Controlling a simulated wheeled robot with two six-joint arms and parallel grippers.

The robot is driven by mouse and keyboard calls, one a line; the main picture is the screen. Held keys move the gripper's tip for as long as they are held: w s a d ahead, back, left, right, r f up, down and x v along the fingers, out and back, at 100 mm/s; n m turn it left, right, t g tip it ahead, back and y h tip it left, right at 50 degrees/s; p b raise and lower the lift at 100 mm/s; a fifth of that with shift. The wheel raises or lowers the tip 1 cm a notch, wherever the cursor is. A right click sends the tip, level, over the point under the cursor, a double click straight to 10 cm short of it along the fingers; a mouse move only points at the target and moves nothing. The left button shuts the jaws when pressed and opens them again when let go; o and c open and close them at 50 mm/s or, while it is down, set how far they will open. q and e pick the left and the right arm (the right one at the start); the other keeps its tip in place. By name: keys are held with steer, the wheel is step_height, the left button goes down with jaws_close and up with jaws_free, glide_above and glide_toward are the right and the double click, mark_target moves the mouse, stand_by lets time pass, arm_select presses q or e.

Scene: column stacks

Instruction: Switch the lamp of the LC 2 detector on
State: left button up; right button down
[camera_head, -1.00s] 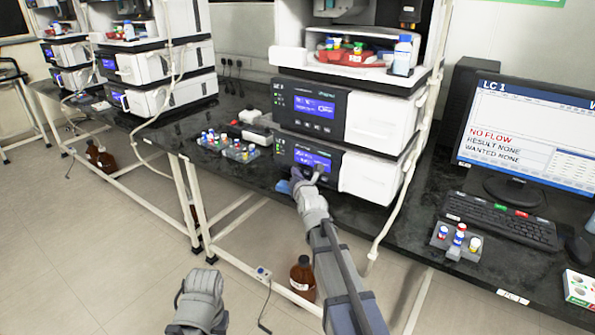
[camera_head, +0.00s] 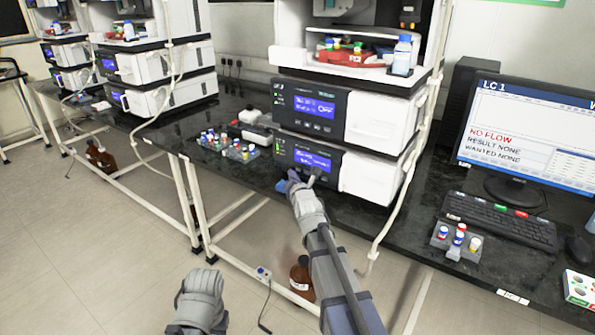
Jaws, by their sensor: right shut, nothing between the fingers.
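The nearest stack has two modules with dark front panels and lit blue screens. The upper module (camera_head: 314,105) has a row of small buttons under its screen. The lower module (camera_head: 305,158) stands on the bench below it. The small print on both is too fine to read surely, so I cannot tell which unit is the LC 2 detector. My right gripper (camera_head: 300,183) is shut and empty, just in front of and below the lower module's panel. A gap shows between them, though contact is hard to judge. My left arm shows at the bottom, its fingers unseen.
A vial rack (camera_head: 228,148) stands left of the stack. A monitor (camera_head: 527,137) headed LC 1 reads NO FLOW, with a keyboard (camera_head: 500,220) and another vial rack (camera_head: 457,242) before it. Further stacks (camera_head: 155,65) stand left. Brown bottles (camera_head: 301,279) are under the bench.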

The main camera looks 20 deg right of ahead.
steer(key=shift+s+a, duration=0.8)
steer(key=shift+a, duration=0.2)
steer(key=shift+s+a, duration=0.75)
steer(key=shift+a, duration=0.25)
steer(key=s+a+r+m+g+p, duration=0.1)
steer(key=s+a+m+g+p, duration=0.4)
steer(key=s, duration=0.6)
steer(key=s+a+r+m+g+p, duration=0.2)
steer(key=s+a+m+g+p, duration=0.3)
steer(key=s+m+p, duration=0.5)
steer(key=s+a+r+m+g+p, duration=0.2)
steer(key=s+a+m+g+p, duration=0.3)
steer(key=s, duration=0.8)
steer(key=m+g+p, duration=0.1)
steer(key=m+p, duration=0.2)
steer(key=shift+a+y+p, duration=0.35)
steer(key=shift+a+y, duration=0.05)
